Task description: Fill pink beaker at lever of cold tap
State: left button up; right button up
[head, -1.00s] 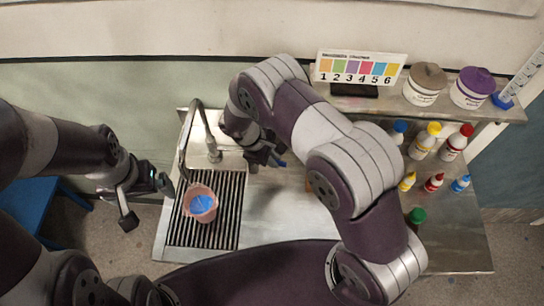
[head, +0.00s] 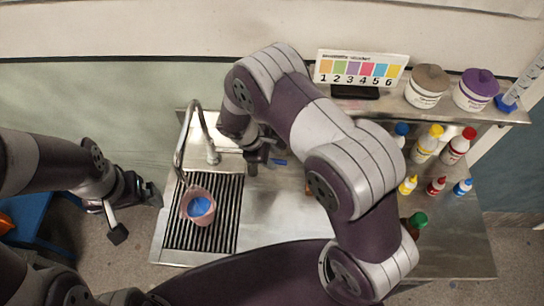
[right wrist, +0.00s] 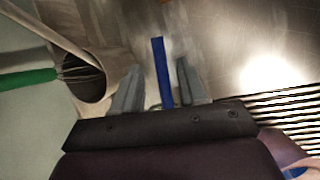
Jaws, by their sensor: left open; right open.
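The pink beaker (head: 186,208) stands on the slotted drain grate, below the spout of the curved metal tap (head: 180,155). Something blue shows inside it; I cannot tell its level. A blue lever (head: 280,162) sticks out beside my right gripper (head: 264,158), right of the tap's base. In the right wrist view the blue lever (right wrist: 161,70) stands between the two fingers of my right gripper (right wrist: 156,78), which are open with gaps at both sides. My left gripper (head: 136,213) is open and empty, left of the beaker and apart from it.
The drain grate (head: 228,215) is set in a steel counter (head: 285,215). Several capped bottles (head: 425,143) stand at the right, below a shelf with two tubs (head: 427,86) and a numbered colour card (head: 360,68). A green-handled whisk (right wrist: 35,78) shows in the right wrist view.

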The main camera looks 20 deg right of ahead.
jog(key=v, duration=1.1)
jog(key=shift+a+r+b, duration=0.2)
jog(key=shift+b, duration=0.25)
dwell(6.5)
